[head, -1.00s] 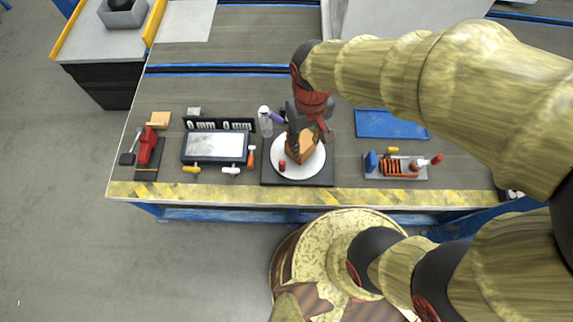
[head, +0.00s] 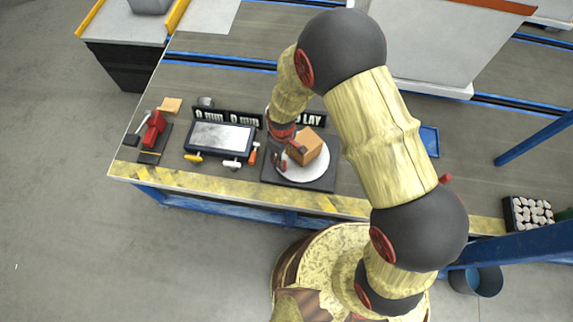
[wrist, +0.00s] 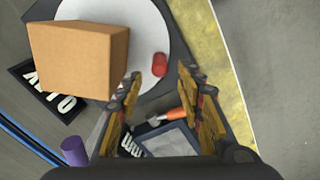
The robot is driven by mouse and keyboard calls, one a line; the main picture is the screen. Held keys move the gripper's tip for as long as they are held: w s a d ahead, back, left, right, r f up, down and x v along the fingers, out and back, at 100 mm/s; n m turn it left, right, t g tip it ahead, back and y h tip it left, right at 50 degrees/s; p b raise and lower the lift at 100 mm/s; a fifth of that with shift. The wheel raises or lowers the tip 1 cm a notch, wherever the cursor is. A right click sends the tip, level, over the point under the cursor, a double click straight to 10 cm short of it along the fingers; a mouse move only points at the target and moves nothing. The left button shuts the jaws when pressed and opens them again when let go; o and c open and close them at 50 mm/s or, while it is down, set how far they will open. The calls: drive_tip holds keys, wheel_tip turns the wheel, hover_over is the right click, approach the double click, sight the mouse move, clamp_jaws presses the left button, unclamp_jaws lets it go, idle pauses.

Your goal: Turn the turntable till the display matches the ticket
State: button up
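The turntable is a white disc (head: 312,176) on a dark square base (head: 325,183), also in the wrist view (wrist: 150,25). A brown box (head: 307,147) stands on it and shows large in the wrist view (wrist: 78,58). A small red peg (wrist: 159,64) stands on the disc near its rim. My gripper (head: 279,160) is at the left side of the disc, beside the box. In the wrist view its fingers (wrist: 160,80) are apart with nothing between them, the peg just beyond the tips. Signs read "0 mm" (head: 208,115) and partly "LAY" (head: 309,119); I cannot identify the ticket.
A pale-screened tablet (head: 220,137) lies left of the turntable, with an orange-handled tool (head: 253,154) between them. A red tool (head: 155,128) is at the far left. A purple cylinder (wrist: 75,150) stands near the box. My arm hides much of the bench's right part.

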wheel_tip(320, 180, down, 8)
drive_tip(key=b, duration=0.2)
drive_tip(key=shift+r+b, duration=0.2)
drive_tip(key=shift+b, duration=0.15)
drive_tip(key=c, duration=0.3)
clamp_jaws()
idle(0.5)
